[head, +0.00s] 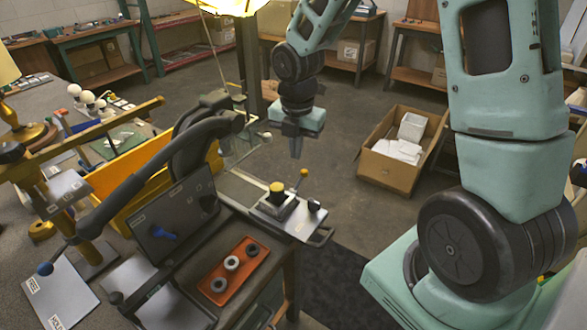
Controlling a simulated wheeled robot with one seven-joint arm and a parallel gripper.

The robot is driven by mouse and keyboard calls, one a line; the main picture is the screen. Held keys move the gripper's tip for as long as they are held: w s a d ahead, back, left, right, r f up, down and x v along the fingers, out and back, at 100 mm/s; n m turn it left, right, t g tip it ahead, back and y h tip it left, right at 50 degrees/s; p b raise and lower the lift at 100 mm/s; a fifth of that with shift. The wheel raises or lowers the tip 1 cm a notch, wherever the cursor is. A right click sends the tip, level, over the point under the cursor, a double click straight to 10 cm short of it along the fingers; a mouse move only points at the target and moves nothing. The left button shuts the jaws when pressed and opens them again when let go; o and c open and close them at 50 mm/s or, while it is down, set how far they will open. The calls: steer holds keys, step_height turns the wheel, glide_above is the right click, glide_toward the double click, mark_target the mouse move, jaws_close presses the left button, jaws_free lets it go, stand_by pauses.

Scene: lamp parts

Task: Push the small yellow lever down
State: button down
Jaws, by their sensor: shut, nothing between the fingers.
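The small yellow lever (303,173) stands up from the back of a small metal fixture at the near right end of the workbench. Its round yellow knob is at the top of a thin, slightly tilted stem. The fixture (277,207) also carries a black and yellow round cap (277,188) and a small dark knob (314,206). My gripper (296,154) points down, just above the lever knob in the picture, with a small gap between them. Its fingers are shut and hold nothing. I cannot tell its exact depth relative to the lever.
An orange tray (215,272) with dark and white rings lies in front of the fixture. A dark bent arm (150,180) and a yellow bin (110,195) stand to the left. A cardboard box (390,178) sits on the floor to the right. The air right of the fixture is clear.

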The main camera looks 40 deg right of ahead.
glide_above(299, 181)
steer(key=s+a, duration=0.3)
step_height(299, 181, down, 9)
steer(key=shift+w+a+f, duration=0.1)
steer(key=shift+a+f, duration=0.05)
steer(key=shift+f, duration=0.05)
steer(key=shift+w+d+f+p, duration=0.25)
steer(key=shift+w+d, duration=0.1)
steer(key=shift+d, duration=0.25)
steer(key=shift+w+d+f+p, duration=0.2)
steer(key=shift+w+d+p, duration=0.15)
steer(key=shift+d, duration=0.2)
steer(key=shift+w+d+f+p, duration=0.2)
steer(key=shift+w+d, duration=0.2)
steer(key=shift+d, duration=0.2)
